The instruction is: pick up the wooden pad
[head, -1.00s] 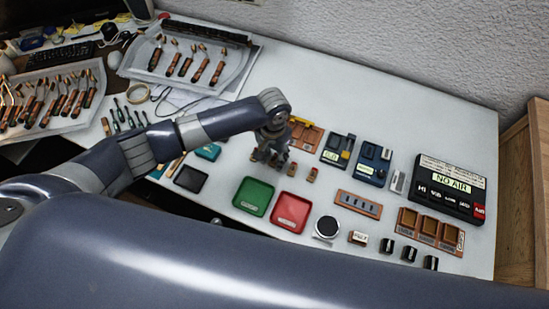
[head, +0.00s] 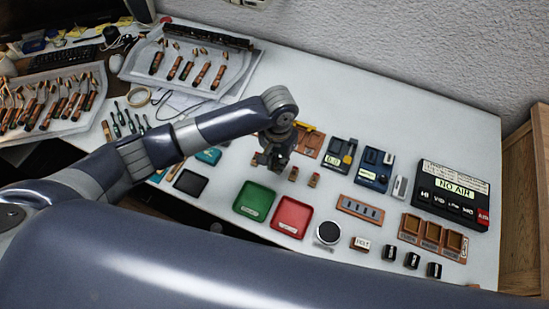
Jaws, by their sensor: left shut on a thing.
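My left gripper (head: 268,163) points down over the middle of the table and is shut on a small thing. A brown bit, likely the wooden pad (head: 254,160), shows at the left side of its fingers; most of it is hidden by the gripper. Two small brown wooden pieces with reddish parts stand just to the right of the gripper, one nearer (head: 293,173) and one farther right (head: 314,180). They are apart from the fingers. My right gripper is not in view.
A green tray (head: 254,201), a red tray (head: 292,216) and a black tray (head: 190,183) lie in front. A black NO AIR box (head: 453,193) stands at the right. Dark blue devices (head: 373,168) sit behind. The back of the white table (head: 400,120) is clear.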

